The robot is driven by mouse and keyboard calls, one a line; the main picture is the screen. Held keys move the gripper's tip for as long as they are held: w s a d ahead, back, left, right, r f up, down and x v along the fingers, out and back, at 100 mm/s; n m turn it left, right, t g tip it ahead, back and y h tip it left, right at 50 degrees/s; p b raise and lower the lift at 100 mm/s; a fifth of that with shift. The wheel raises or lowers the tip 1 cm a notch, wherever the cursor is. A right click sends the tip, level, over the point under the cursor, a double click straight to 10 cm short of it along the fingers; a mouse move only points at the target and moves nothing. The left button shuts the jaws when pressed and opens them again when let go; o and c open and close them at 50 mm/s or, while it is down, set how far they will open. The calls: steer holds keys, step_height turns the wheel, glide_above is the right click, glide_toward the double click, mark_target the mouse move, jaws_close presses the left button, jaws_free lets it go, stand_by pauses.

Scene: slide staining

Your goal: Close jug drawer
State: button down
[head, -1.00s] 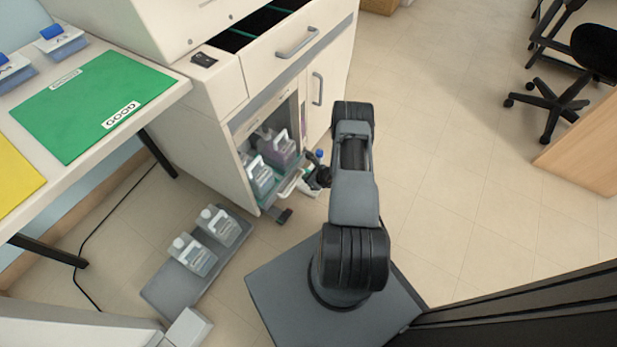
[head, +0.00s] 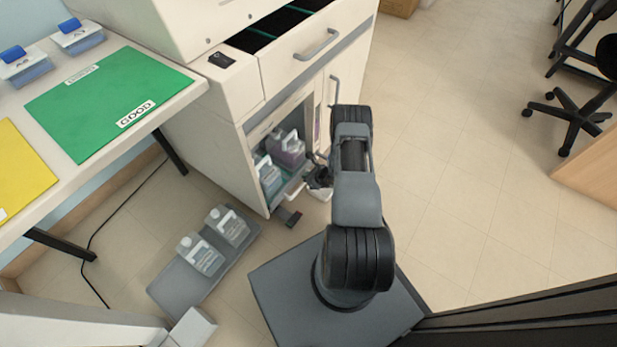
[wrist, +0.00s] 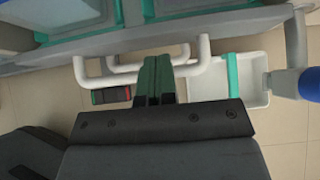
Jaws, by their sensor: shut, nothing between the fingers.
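The jug drawer is low in the white cabinet and holds a grey jug (head: 268,174) and a purplish jug (head: 287,148). In the wrist view its grey front (wrist: 130,42) runs across the top, with white handle bars (wrist: 92,80) sticking out from it. My gripper (wrist: 155,75) is shut and empty, its green fingers at the handle bars. I cannot tell whether they touch. In the head view my gripper (head: 318,178) is beside the drawer front and partly hidden by my arm. How far out the drawer stands is hard to tell.
A white tray with a teal divider (wrist: 230,82) and a blue cap (wrist: 310,83) are right of my fingers. A grey floor tray (head: 180,287) holds two jugs. An upper drawer (head: 315,45) stands open.

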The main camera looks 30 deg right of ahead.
mark_target(298, 173)
steer(key=w, duration=0.1)
steer(key=w+a+b, duration=0.1)
steer(key=w, duration=0.1)
steer(key=w+a+b, duration=0.1)
steer(key=shift+w+f, duration=0.1)
steer(key=shift+w, duration=0.05)
